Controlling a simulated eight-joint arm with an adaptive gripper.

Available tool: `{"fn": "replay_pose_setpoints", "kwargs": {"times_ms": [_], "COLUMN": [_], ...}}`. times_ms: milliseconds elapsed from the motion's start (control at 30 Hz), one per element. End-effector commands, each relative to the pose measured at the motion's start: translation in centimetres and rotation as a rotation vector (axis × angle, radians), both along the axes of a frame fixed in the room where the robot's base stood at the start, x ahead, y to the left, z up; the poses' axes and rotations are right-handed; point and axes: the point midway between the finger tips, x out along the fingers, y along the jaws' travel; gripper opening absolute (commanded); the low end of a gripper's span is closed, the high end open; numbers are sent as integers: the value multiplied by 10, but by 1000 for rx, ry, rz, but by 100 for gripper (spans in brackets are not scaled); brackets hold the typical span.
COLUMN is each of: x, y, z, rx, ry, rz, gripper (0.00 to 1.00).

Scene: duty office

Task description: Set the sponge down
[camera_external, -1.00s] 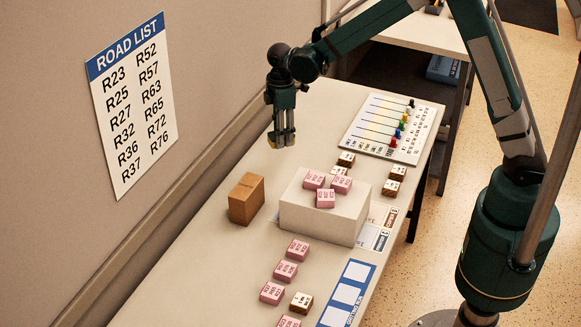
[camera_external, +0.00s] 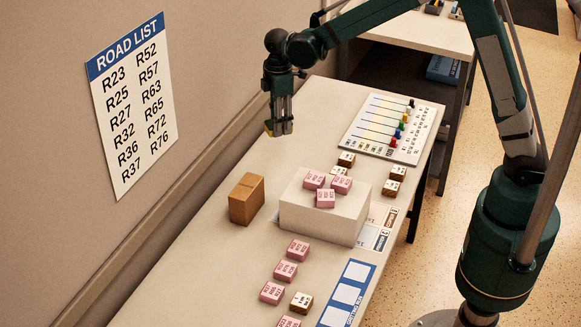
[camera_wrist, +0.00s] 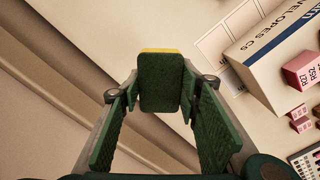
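The sponge (camera_wrist: 160,82) is green with a yellow edge and sits between the fingertips of my gripper (camera_wrist: 160,92) in the wrist view. Both fingers appear to press on its sides. In the external view my gripper (camera_external: 280,128) points down near the wall side of the table, beyond the brown box. The sponge appears to be above the table (camera_external: 225,270), but I cannot tell the exact gap.
A brown box (camera_external: 246,199) stands left of a white box (camera_external: 322,218) topped with pink blocks (camera_external: 325,199). A board with coloured pegs (camera_external: 380,125) lies at the far right. More pink blocks (camera_external: 285,271) lie in front. The tabletop around my gripper looks clear.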

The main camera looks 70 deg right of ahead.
Motion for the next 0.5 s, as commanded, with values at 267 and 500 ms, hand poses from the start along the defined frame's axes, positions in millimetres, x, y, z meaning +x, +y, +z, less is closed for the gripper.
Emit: {"fn": "replay_pose_setpoints", "kwargs": {"times_ms": [267,500], "x": [17,30], "y": [56,127], "z": [0,1], "rx": [0,0], "ry": [0,0], "rz": [91,203], "gripper": [29,29]}}
